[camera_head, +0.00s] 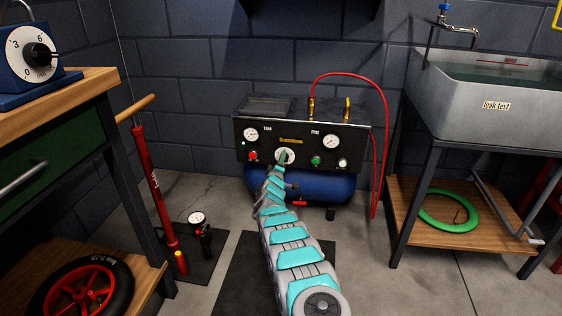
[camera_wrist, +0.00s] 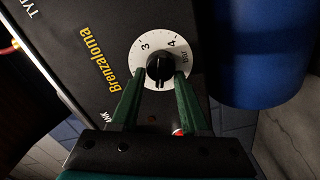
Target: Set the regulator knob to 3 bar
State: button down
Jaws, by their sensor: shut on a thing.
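The regulator knob (camera_wrist: 159,67) is black and sits on a round white dial (camera_wrist: 144,75) with the numbers 3 and 4 and the word bar. In the wrist view the 3 is above the knob to the left and the 4 above to the right. My gripper (camera_wrist: 160,76) has its two green fingers on either side of the knob and is shut on it. I cannot tell surely which value the knob points to. In the head view my gripper (camera_head: 284,162) reaches the dial on the compressor's black panel (camera_head: 306,137) and partly hides it.
Two gauges, left (camera_head: 251,134) and right (camera_head: 331,141), flank the dial. A red button (camera_head: 253,155) and a green button (camera_head: 316,160) are close by. A red hose (camera_head: 383,110) loops at the right. A workbench (camera_head: 95,90) stands left, a sink (camera_head: 485,100) right.

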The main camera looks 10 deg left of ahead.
jog(key=shift+d+m+b, duration=0.3)
jog(key=shift+m+b, duration=0.4)
jog(key=shift+m, duration=3.8)
jog(key=shift+d+m+b, duration=0.35)
jog(key=shift+m+b, duration=0.35)
jog(key=shift+m, duration=3.8)
jog(key=shift+d+m+b, duration=0.3)
jog(key=shift+m+b, duration=0.4)
jog(key=shift+m, duration=3.8)
jog(key=shift+c, duration=2.1)
grip_release()
